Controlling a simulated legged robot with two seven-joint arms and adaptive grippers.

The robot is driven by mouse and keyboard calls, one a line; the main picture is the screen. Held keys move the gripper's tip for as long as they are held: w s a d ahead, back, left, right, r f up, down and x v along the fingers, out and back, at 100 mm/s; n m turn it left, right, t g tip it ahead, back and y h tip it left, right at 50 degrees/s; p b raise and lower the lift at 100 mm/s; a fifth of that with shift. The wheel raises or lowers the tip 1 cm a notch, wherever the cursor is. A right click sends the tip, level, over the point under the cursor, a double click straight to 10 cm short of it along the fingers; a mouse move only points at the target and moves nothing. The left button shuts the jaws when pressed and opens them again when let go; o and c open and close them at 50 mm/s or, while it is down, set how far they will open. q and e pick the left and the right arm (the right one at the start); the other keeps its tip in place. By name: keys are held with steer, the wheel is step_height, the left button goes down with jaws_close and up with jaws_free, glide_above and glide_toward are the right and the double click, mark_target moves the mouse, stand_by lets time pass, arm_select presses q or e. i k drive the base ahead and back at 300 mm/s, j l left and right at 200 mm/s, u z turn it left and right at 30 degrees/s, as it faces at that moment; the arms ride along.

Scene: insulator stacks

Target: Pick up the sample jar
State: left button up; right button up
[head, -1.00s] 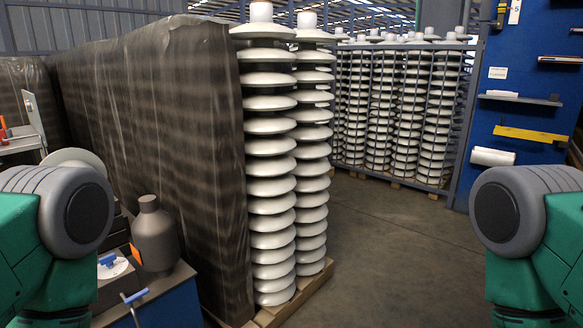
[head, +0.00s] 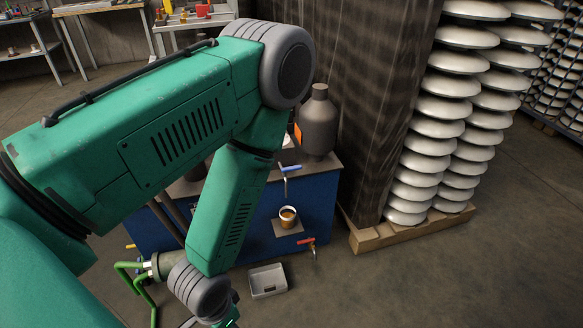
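A small jar with amber-brown contents (head: 288,217), likely the sample jar, stands upright on a small grey ledge (head: 287,228) at the front of a blue cabinet (head: 258,222). My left arm crosses the left half of the head view and bends down in front of the cabinet. Only a little of my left gripper (head: 228,320) shows at the bottom edge, below and left of the jar and apart from it. Its fingers are too cut off to tell open from shut. My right gripper is out of view.
A blue-handled valve (head: 289,168) sits above the jar and a red-handled valve (head: 308,242) below right. A grey tray (head: 267,281) lies lower down. A dark grey bottle (head: 319,124) stands on the cabinet. White insulator stacks (head: 440,110) stand on a pallet at right. Floor at lower right is clear.

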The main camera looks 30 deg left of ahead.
mark_target(287, 214)
steer(key=u, duration=0.65)
steer(key=i+l+u, duration=0.5)
steer(key=l+u, duration=0.2)
steer(key=i+l+u, duration=0.15)
steer(key=l+u, duration=0.2)
steer(key=i+l, duration=0.1)
steer(key=l, duration=0.25)
steer(key=i+l, duration=0.15)
steer(key=l, duration=0.25)
